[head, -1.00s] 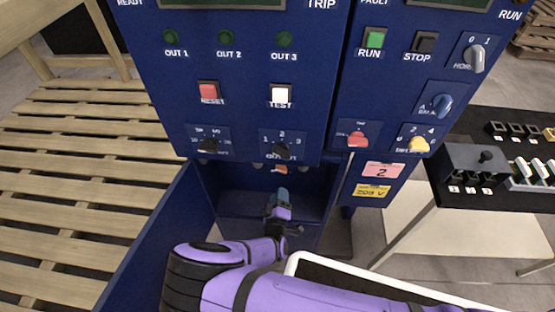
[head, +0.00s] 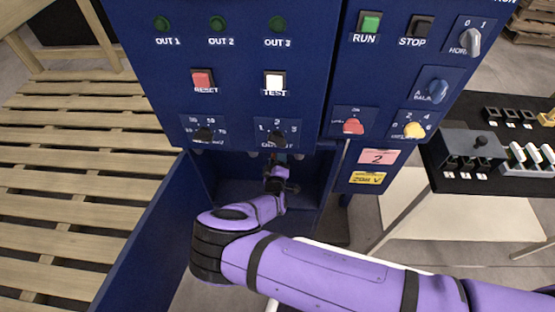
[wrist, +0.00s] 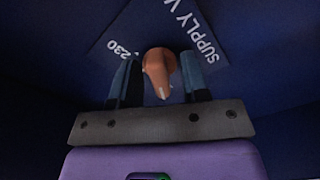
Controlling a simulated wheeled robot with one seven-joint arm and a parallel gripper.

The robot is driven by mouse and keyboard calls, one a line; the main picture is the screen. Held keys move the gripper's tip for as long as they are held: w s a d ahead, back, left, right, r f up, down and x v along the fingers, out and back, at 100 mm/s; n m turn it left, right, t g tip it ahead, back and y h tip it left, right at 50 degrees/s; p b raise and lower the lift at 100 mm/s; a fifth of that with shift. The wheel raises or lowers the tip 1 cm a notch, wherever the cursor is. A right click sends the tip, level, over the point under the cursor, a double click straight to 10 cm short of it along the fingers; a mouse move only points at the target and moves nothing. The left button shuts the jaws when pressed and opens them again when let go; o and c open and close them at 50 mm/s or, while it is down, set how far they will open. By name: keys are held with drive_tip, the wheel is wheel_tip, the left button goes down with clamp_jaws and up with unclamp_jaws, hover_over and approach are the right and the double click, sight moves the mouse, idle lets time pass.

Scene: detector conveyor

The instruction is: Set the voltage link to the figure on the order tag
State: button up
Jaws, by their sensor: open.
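The voltage link is an orange-brown knob (wrist: 158,66) on a dark blue plate lettered "SUPPLY V", with "230" at upper left in the wrist view. Its pale pointer mark faces down in that view, away from "230"; other figures are hidden. The order tag (head: 367,178) is yellow, reads "208 V" and is on the cabinet front below a pink tag. My gripper (head: 276,172) reaches into the open bay under the panel. In the wrist view its open fingers (wrist: 159,58) stand on both sides of the knob; I cannot tell whether they touch it.
Above the bay, the panel carries a black selector (head: 280,138), a red knob (head: 353,126) and a yellow knob (head: 414,130). A black-topped table (head: 470,182) with parts is at right.

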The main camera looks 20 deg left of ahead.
drive_tip(key=c, duration=0.6)
drive_tip(key=shift+o, duration=0.2)
drive_tip(key=m, duration=0.5)
drive_tip(key=shift+m, duration=0.3)
drive_tip(key=m, duration=0.5)
drive_tip(key=shift+m, duration=0.4)
drive_tip(key=shift+f, duration=0.1)
drive_tip(key=shift+s, duration=0.1)
drive_tip(key=o, duration=0.6)
drive_tip(key=shift+c, duration=0.2)
